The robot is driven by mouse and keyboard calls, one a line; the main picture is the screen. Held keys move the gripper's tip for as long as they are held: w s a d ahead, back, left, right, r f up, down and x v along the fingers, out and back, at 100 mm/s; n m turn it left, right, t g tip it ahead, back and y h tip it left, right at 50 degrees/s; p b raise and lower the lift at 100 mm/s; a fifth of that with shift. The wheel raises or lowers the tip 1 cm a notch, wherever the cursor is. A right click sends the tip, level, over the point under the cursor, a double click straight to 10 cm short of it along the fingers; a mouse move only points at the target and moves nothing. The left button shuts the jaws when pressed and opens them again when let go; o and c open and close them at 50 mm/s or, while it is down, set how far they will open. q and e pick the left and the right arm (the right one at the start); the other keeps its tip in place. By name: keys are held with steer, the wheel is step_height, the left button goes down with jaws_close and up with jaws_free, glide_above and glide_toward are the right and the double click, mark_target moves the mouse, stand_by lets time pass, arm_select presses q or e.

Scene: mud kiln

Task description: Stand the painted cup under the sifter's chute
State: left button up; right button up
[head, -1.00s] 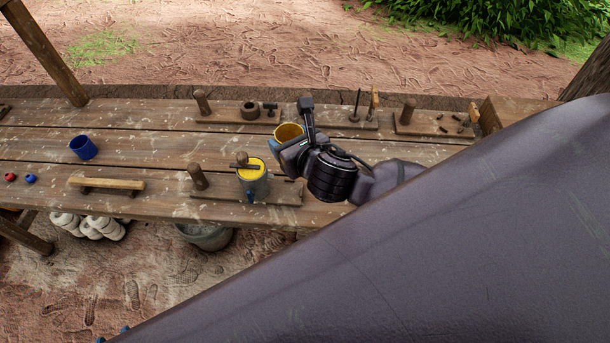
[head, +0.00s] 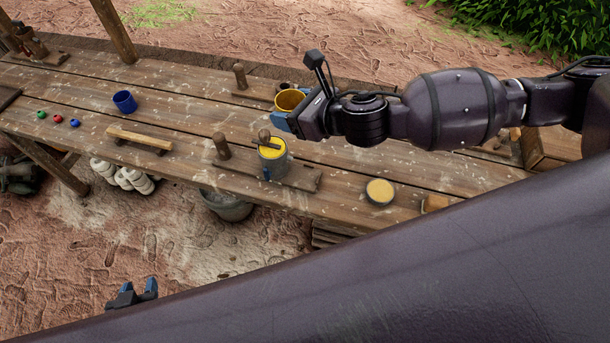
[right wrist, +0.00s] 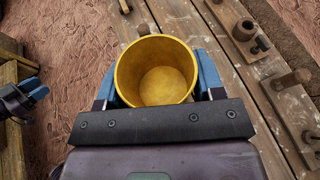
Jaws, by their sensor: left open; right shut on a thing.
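My right gripper (head: 287,119) is shut on the painted cup (head: 290,98), which has a yellow inside. The right wrist view shows the cup (right wrist: 157,75) between the two blue fingers, its open mouth facing the camera. In the head view it appears just behind the sifter; its height over the bench is unclear. The sifter seems to be the grey can (head: 272,160) with yellow contents on a wooden base, with a small blue piece, perhaps the chute, at its front. My left gripper (head: 132,295) is open and empty, low in front of the bench.
A blue cup (head: 124,101), a wooden bar (head: 139,139) and small coloured balls (head: 58,119) sit on the left of the bench (head: 190,108). A post (head: 221,146) stands beside the sifter. A round yellow-topped thing (head: 379,192) lies right of it. A bucket (head: 228,204) stands below.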

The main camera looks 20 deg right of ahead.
steer(key=shift+a+n+g+y, duration=0.3)
steer(key=shift+n+g+y, duration=0.55)
steer(key=shift+n, duration=0.25)
steer(key=shift+s+d+f+n+g+y, duration=0.1)
steer(key=shift+s+f+n+g+y, duration=0.1)
steer(key=shift+n+g+y, duration=0.5)
steer(key=shift+s+d+f+n+g+y, duration=0.1)
steer(key=shift+d+f+n+g+y, duration=0.25)
steer(key=shift+d+n+g, duration=0.25)
steer(key=shift+s+d+f+n+g+y, duration=0.1)
steer(key=shift+d+f+n+g+y, duration=0.2)
steer(key=shift+d+n+g, duration=0.45)
steer(key=b, duration=0.2)
glide_toward(286, 173)
steer(key=a, duration=0.1)
steer(key=w+a+r, duration=0.1)
steer(key=a+r, duration=0.1)
steer(key=a, duration=0.1)
steer(key=shift+w, duration=0.25)
steer(key=shift+f+b, duration=0.45)
steer(key=shift+f, duration=1.45)
